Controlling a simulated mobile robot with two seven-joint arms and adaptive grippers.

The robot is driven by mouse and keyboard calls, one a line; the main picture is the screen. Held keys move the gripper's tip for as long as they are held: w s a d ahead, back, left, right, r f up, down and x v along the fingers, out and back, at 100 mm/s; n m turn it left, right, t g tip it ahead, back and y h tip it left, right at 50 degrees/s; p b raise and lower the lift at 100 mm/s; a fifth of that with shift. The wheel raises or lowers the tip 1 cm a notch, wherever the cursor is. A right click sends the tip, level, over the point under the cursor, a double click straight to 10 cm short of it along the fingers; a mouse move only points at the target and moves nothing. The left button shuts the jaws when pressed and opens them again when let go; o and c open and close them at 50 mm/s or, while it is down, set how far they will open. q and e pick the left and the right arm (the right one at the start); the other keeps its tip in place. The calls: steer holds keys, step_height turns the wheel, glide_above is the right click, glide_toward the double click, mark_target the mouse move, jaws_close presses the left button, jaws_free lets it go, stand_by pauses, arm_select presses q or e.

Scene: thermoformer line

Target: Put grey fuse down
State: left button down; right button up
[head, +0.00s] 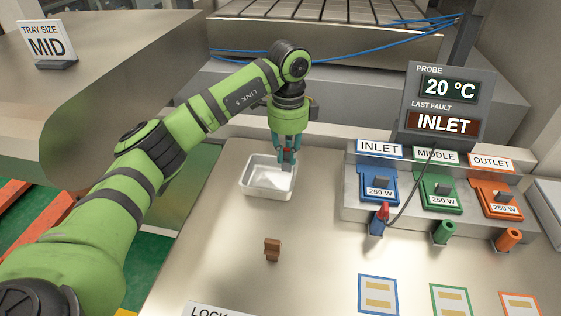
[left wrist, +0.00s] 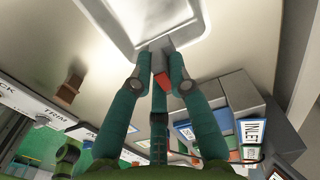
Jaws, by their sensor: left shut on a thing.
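My left gripper (head: 287,161) points down over the right rear part of a small white tray (head: 267,193) on the bench. It is shut on the grey fuse (left wrist: 158,56), a small grey piece with a red-orange part showing between the green fingers in the left wrist view. The fingers hide much of it in the head view. I cannot tell whether the fuse touches the tray floor. The tray (left wrist: 120,38) lies just beyond the fingertips in the left wrist view. My right gripper is not in view.
A brown fuse-like piece (head: 272,248) stands on the bench in front of the tray. Blue, green and orange heater modules sit on a block (head: 354,201) to the right, below a probe display (head: 447,100). Bare bench lies between tray and block.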

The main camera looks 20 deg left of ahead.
mark_target(286, 167)
arm_select(q)
steer(key=f, duration=0.1)
steer(key=f+p, duration=0.1)
steer(key=a+f+p, duration=0.1)
steer(key=f, duration=0.1)
steer(key=shift+s+a, duration=0.1)
steer(key=shift+s, duration=0.15)
steer(key=shift+f, duration=0.45)
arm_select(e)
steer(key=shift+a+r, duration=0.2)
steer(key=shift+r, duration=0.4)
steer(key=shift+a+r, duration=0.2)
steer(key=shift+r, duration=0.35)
arm_select(q)
steer(key=shift+f, duration=0.1)
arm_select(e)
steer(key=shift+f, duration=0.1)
arm_select(q)
steer(key=c, duration=1.5)
jaws_free()
steer(key=shift+f, duration=0.1)
steer(key=shift+o, duration=0.2)
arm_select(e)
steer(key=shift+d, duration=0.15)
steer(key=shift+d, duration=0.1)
